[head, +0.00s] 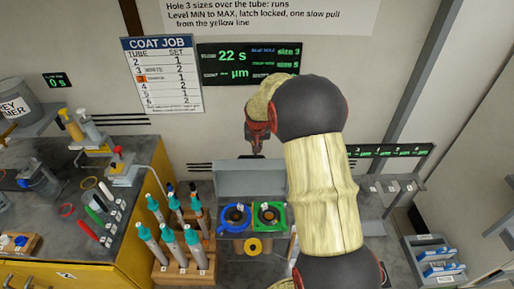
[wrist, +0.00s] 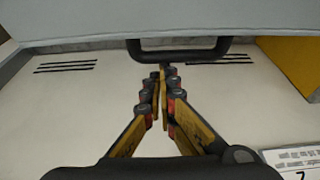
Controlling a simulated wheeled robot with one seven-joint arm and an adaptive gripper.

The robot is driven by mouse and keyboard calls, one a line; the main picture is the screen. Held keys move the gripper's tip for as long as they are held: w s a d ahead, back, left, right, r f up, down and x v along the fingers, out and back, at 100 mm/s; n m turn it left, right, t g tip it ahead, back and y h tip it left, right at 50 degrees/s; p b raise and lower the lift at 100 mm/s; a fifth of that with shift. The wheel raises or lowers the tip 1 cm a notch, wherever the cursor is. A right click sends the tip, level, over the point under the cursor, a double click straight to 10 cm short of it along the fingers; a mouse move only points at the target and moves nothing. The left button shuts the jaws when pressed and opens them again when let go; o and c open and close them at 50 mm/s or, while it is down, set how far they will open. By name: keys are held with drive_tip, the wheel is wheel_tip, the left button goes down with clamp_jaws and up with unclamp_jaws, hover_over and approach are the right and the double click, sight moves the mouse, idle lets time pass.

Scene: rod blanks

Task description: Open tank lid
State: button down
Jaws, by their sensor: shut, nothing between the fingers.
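The grey tank lid (head: 250,180) shows as a flat panel behind the blue ring (head: 222,226) and the green ring (head: 283,227); it looks tilted up, but its exact angle is unclear. In the wrist view the lid (wrist: 90,22) spans the top, with a black bar handle (wrist: 180,55) on its edge. My gripper (head: 257,150) is above the far edge of the lid in the head view. In the wrist view my gripper (wrist: 163,70) is shut and empty, its tips at or close beside the handle's bar; contact is unclear.
A wooden rack (head: 183,275) with several teal-topped rods stands left of the tank. A yellow-sided bench (head: 150,240) with bottles and tools is further left. Blue trays (head: 440,268) sit at the right. The wall with a coat job chart (head: 161,75) is close behind.

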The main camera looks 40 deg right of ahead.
drive_tip(key=shift+s, duration=0.1)
drive_tip(key=v, duration=1.2)
